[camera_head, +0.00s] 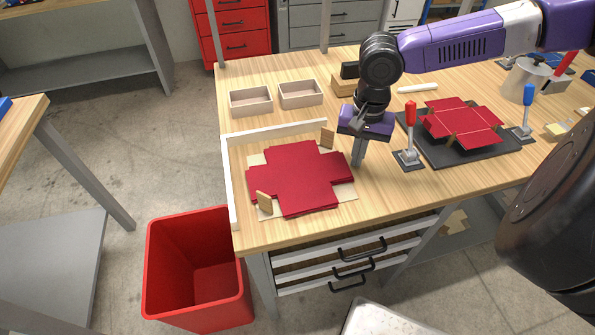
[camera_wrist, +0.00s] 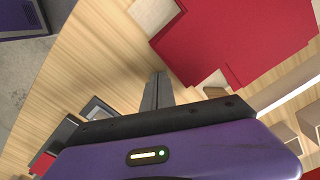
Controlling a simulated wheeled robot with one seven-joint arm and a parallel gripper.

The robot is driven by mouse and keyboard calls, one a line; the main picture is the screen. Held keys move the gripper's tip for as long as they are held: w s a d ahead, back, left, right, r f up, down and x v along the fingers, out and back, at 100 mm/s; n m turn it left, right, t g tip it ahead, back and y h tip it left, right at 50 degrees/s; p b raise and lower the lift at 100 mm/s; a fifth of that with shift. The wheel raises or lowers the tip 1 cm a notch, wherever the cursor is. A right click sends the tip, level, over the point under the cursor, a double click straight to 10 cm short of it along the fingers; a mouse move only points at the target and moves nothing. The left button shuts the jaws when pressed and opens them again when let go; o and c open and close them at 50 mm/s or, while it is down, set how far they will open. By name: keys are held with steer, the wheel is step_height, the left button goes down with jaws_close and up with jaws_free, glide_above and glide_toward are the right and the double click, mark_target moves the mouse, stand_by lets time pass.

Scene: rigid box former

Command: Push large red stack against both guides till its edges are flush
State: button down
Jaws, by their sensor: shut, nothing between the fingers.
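The large red stack (camera_head: 298,180) is cross-shaped and lies on a pale board (camera_head: 342,209) at the left front of the table. Its sheets look slightly uneven at the edges. Two white guides stand at the table's left edge (camera_head: 230,190) and behind the stack (camera_head: 280,133), meeting in a corner. Gaps show between the stack and both guides. My gripper (camera_head: 358,161) is shut and empty, pointing down just right of the stack, apart from it. In the wrist view the closed fingers (camera_wrist: 157,90) show beside the red stack (camera_wrist: 225,40).
Small wooden blocks (camera_head: 264,203) (camera_head: 327,138) stand at the stack's corners. Two open trays (camera_head: 250,101) (camera_head: 300,94) lie behind the rear guide. A dark fixture (camera_head: 475,154) with a smaller red blank (camera_head: 460,123) and a red-handled clamp (camera_head: 410,135) is on the right.

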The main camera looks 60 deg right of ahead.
mark_target(337, 165)
steer(key=shift+w+a, duration=0.1)
steer(key=shift+w+a+p, duration=0.35)
steer(key=shift+w+a, duration=1.15)
steer(key=shift+w, duration=0.3)
stand_by(0.4)
step_height(337, 165, up, 9)
steer(key=s+p, duration=0.1)
steer(key=p, duration=0.8)
steer(key=shift+d, duration=0.4)
